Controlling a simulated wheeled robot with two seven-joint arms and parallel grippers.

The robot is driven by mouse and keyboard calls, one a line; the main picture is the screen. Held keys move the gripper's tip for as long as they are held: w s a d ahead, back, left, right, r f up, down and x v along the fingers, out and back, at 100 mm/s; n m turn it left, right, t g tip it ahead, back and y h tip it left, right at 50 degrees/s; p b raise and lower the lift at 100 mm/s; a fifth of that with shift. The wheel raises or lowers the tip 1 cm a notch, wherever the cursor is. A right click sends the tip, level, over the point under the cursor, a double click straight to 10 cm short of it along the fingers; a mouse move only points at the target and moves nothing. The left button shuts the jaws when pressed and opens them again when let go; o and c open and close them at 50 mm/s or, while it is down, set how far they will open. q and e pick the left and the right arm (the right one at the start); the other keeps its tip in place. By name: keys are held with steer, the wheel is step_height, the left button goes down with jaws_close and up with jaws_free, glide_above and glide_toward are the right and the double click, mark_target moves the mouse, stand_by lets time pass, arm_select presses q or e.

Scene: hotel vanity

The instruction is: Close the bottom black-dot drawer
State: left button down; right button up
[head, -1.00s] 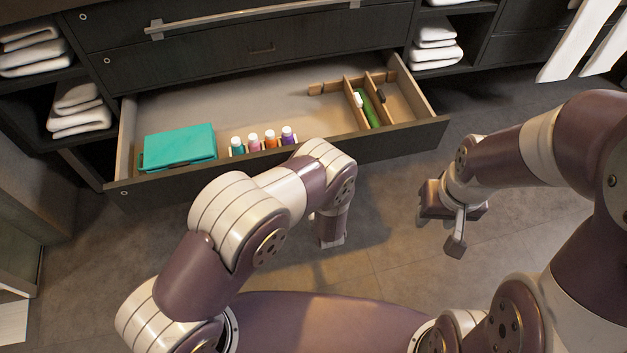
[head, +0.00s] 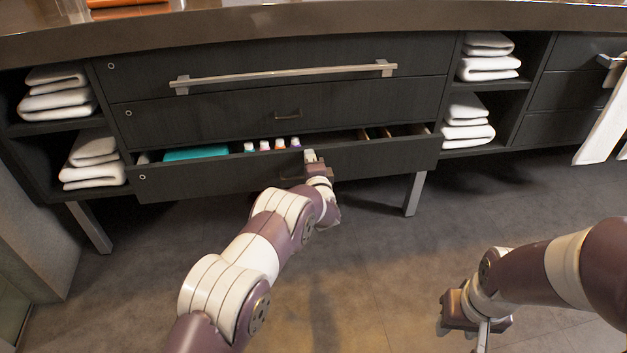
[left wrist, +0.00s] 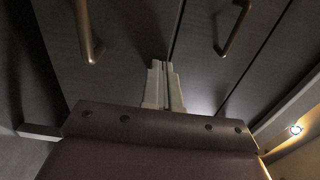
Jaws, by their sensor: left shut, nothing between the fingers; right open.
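The bottom drawer (head: 225,178) of the dark vanity is open by a small gap in the head view. A teal box (head: 195,153), several small bottles (head: 272,145) and a wooden divider (head: 376,133) show inside it. My left gripper (head: 311,157) is at the drawer's front, near its handle, with its fingers shut and empty. In the left wrist view the shut fingers (left wrist: 164,88) point at the dark drawer fronts, between two handles; I cannot tell whether they touch. My right gripper (head: 480,325) is open and empty above the floor at the lower right.
Two closed drawers sit above, the upper with a long bar handle (head: 285,76). Shelves with folded white towels (head: 94,160) flank the drawers. Metal legs (head: 414,194) stand below the vanity. White towels (head: 605,120) hang at the far right. The floor in front is clear.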

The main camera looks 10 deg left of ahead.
arm_select(q)
steer(key=shift+b+x, duration=0.5)
steer(key=shift+x, duration=1.1)
arm_select(e)
steer(key=shift+w+a+f, duration=0.15)
steer(key=shift+w+f, duration=0.3)
steer(key=shift+f, duration=0.35)
